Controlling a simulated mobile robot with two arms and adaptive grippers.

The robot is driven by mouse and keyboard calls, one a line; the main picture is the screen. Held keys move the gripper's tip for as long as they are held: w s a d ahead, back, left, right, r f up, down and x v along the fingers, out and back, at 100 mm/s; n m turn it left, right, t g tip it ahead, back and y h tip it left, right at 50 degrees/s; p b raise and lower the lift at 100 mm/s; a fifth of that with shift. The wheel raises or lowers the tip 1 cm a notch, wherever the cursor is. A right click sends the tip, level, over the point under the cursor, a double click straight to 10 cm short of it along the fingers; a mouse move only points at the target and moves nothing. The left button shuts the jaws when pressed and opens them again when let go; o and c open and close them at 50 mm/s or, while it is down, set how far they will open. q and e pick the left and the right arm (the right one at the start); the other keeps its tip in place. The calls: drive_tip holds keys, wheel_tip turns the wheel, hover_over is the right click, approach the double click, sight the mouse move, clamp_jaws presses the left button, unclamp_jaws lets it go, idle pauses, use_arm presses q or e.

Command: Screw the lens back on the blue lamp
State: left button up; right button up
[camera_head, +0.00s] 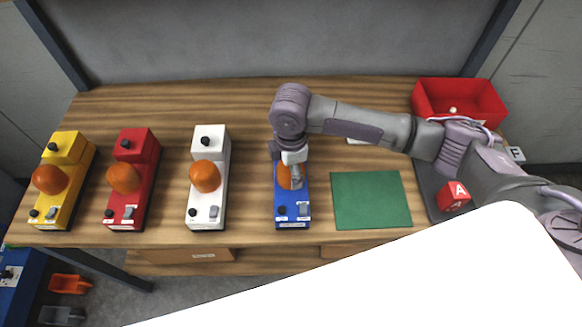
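The blue lamp (292,213) stands on the wooden table, right of the white lamp. An orange lens (283,173) shows at the blue lamp's upper part, partly hidden behind my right gripper (293,172). The gripper points down over the lens, with a finger in front of it. I cannot tell whether its fingers are closed on the lens, or whether the lens is seated on the lamp. The blue lamp's back end is mostly hidden by my arm. My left gripper is not in view.
White (207,215), red (127,214) and yellow (54,212) lamps with orange lenses stand to the left. A green mat (371,200) lies bare to the right. A red bin (460,100) and a red block marked A (454,196) are farther right.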

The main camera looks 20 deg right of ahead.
drive_tip(key=shift+f, duration=0.1)
drive_tip(key=shift+m+p, duration=0.4)
drive_tip(key=shift+p, duration=0.25)
drive_tip(key=shift+m+p, duration=1.1)
drive_tip(key=shift+p, duration=0.15)
drive_tip(key=shift+m+p, duration=0.5)
drive_tip(key=shift+m, duration=0.1)
